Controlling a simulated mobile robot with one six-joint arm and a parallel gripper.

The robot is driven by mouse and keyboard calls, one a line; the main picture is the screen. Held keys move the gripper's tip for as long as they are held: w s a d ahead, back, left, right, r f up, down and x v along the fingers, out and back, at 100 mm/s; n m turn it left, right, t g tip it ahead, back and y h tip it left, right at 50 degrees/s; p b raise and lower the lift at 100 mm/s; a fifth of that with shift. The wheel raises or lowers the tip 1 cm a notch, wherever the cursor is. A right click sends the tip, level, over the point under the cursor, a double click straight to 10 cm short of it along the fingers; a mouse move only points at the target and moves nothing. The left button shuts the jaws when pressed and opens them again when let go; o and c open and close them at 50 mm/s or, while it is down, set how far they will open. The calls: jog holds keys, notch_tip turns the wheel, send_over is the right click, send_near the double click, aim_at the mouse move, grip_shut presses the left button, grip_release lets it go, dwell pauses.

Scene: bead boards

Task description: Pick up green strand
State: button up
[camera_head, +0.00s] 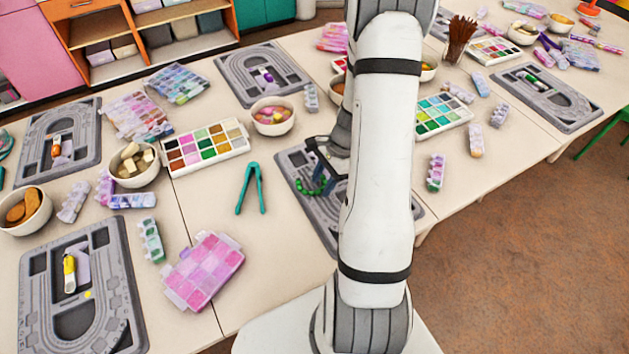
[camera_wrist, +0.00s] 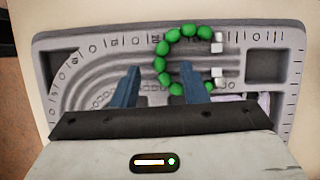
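The green strand (camera_wrist: 161,64) is a curved row of round green beads with white cube ends, lying on a grey bead board (camera_wrist: 45,65). In the wrist view the strand's left side appears between the fingers, and the right finger overlaps the inside of the loop. I cannot tell the height of the fingertips above the board.
A teal pair of tweezers (camera_head: 251,188), a bead palette (camera_head: 205,147) and a bowl of beads (camera_head: 272,117) are left of the board. A pink bead box (camera_head: 204,271) lies nearer. Bare table lies between the tweezers and the pink box.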

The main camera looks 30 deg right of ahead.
jog(key=shift+x, duration=0.8)
jog(key=shift+c, duration=0.3)
grip_shut()
